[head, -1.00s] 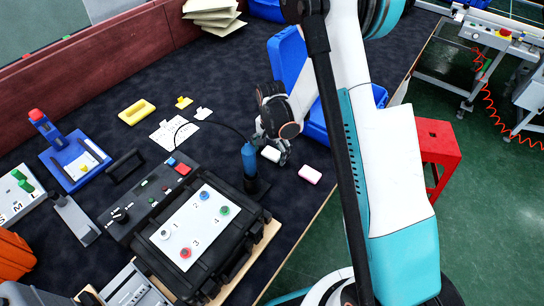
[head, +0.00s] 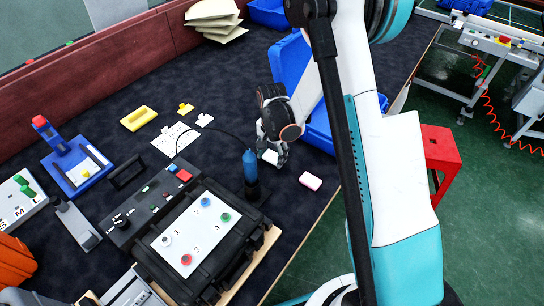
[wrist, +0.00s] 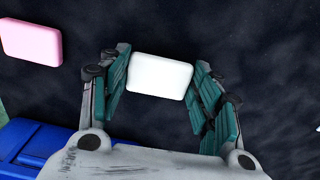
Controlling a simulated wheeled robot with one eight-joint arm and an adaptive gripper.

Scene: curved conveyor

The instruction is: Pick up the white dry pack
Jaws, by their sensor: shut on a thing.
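The white dry pack (wrist: 160,78) is a small white block with rounded corners, between the two green-padded fingers of my gripper (wrist: 158,88) in the wrist view. The fingers are shut on its two short ends. In the head view the white pack (head: 269,157) shows at the tips of my gripper (head: 272,153), low over the dark table mat. Part of it is hidden by the fingers. I cannot tell whether it touches the mat.
A pink pack (head: 311,181) lies just right of my gripper, near the table's front edge. A blue cylinder tool (head: 250,166) stands close on the left, beside a black case (head: 238,262). A blue bin (head: 321,132) is behind the gripper.

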